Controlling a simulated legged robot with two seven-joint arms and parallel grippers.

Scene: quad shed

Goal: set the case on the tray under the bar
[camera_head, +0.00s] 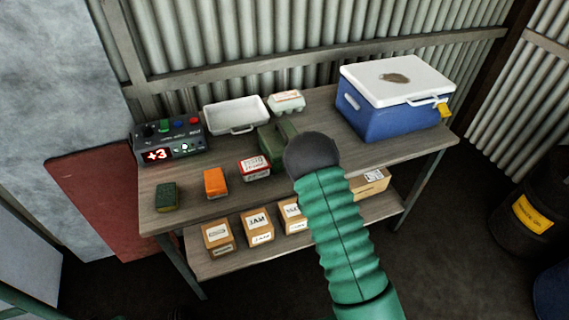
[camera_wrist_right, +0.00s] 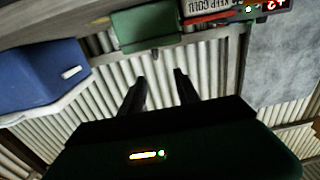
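A green case (camera_head: 271,143) stands on the workbench, partly hidden behind my right wrist. In the right wrist view a green box that looks like this case (camera_wrist_right: 150,28) lies beyond the fingertips and apart from them. A shallow white tray (camera_head: 237,113) with a handle at its front rim sits at the back of the bench and looks empty. A horizontal wall bar (camera_head: 225,77) runs behind and above it. My right gripper (camera_wrist_right: 161,75) is open, with nothing between its fingers; in the head view my wrist hides it. My left gripper is not in view.
A blue cooler with a white lid (camera_head: 390,105) stands on the right. An egg carton (camera_head: 287,101), a red-and-white box (camera_head: 253,169), an orange box (camera_head: 215,183), a dark green block (camera_head: 166,197) and a control box (camera_head: 170,140) share the top. Cardboard boxes (camera_head: 257,226) fill the lower shelf.

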